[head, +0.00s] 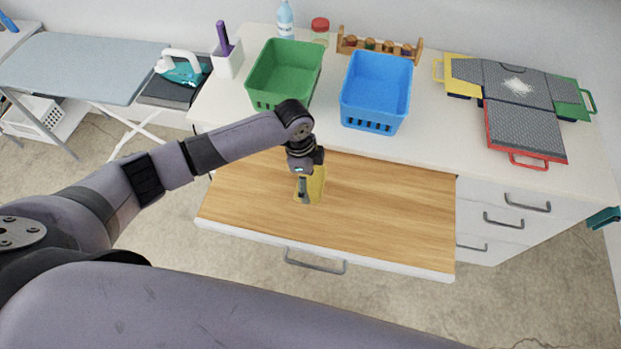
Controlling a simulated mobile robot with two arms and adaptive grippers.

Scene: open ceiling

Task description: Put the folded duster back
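A yellow folded cloth, which looks like the duster (317,184), is at the wooden bottom of the pulled-out drawer (390,215). My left gripper (303,192) points down over the cloth's left part and covers some of it. The fingers are small and seen from above, so I cannot tell whether they are open or shut, or whether they hold the cloth. I also cannot tell if the cloth lies flat on the drawer bottom. My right gripper is not in view.
On the white counter (440,140) stand a green basket (262,98), a blue basket (372,120), a wooden rack (347,45), a bottle (285,20) and grey mats with coloured edges (525,130). An ironing board (80,65) with an iron is at left. The drawer's right part is bare.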

